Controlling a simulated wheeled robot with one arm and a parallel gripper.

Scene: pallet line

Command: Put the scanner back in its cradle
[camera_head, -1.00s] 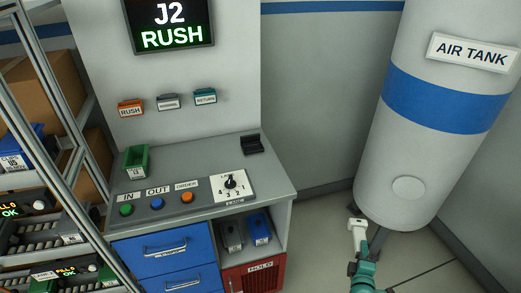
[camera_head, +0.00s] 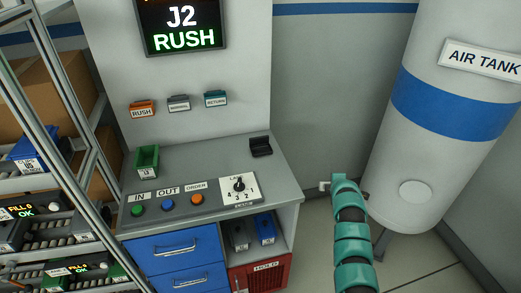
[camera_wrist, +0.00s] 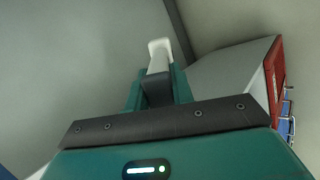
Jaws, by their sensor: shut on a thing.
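The scanner (camera_wrist: 158,50), a pale white handle with a wider head, is held in my gripper (camera_wrist: 157,84) in the wrist view. My gripper is shut on it, and the jaws hide its lower part. In the head view only a small white end of the scanner (camera_head: 324,186) shows, left of my teal arm, which hides most of the gripper. The cradle (camera_head: 261,147) is a small black holder at the back right of the grey desk top. It looks empty. The scanner is in the air right of the desk, apart from the cradle.
The grey desk (camera_head: 282,178) carries a green bin (camera_head: 147,161), buttons and a dial (camera_head: 239,187). Blue drawers and a red hold bin (camera_head: 268,275) are below. A flow rack stands left. The air tank (camera_head: 418,140) stands right. Floor space lies between desk and tank.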

